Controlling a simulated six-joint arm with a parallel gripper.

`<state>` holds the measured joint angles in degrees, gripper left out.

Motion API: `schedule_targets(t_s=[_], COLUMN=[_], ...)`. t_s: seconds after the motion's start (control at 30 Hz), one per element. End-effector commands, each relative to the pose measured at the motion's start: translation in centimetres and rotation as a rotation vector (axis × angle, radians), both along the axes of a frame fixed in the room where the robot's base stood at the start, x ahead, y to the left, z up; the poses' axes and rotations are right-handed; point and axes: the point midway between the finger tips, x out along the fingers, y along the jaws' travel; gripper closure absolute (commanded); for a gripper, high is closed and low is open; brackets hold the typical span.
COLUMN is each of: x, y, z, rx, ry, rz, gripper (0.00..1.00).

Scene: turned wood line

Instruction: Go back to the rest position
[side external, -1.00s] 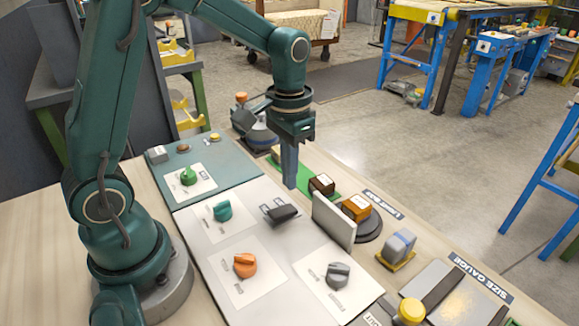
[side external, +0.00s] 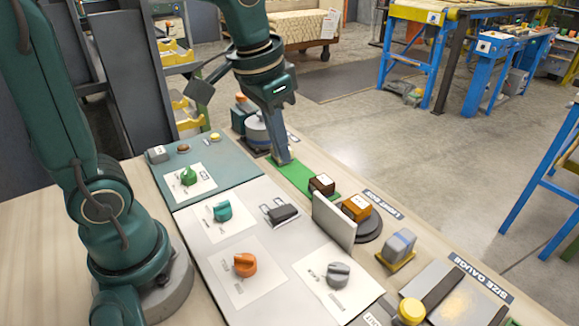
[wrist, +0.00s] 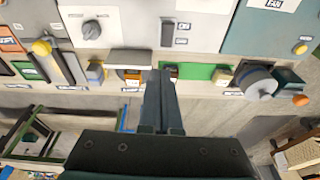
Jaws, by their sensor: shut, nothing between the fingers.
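My gripper (side external: 283,160) is shut and empty. In the side view its fingers point down and lean, with the tips over or near the far end of the green strip (side external: 300,178); I cannot tell whether they touch it. In the wrist view the closed fingers (wrist: 158,75) reach up the middle, in front of the panel's edge, with the green strip (wrist: 198,72) beside them. No marker for the rest position shows.
A grey cylindrical device (side external: 257,132) stands close behind my gripper. A dark brown block (side external: 321,184), an upright pale plate (side external: 334,221) and an orange block (side external: 356,208) lie to the right. Knobs, such as the orange one (side external: 245,265), stand on the panel (side external: 275,245).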

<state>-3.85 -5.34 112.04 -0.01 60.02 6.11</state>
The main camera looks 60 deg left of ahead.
Motion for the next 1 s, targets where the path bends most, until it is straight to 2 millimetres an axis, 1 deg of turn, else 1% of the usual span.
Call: schedule_targets(t_s=[0.03, 0.1, 0.23, 0.4, 0.5, 0.67, 1.0], x=[-1.0, -2.3, -4.7, -7.3, -8.2, -8.9, -8.9], y=[-0.3, -0.6, -1.2, -1.5, -1.7, -1.7, -1.7], z=[0.8, 1.4, 1.9, 1.3, 0.6, -0.6, -0.6], rx=[0.002, 0.001, -0.003, -0.013, -0.019, -0.026, -0.026], ry=[-0.042, -0.091, -0.173, -0.25, -0.271, -0.256, -0.256], rz=[-0.005, -0.007, -0.009, -0.001, 0.008, 0.025, 0.025], gripper=[1.0, 1.0, 1.0, 1.0, 1.0, 1.0, 1.0])
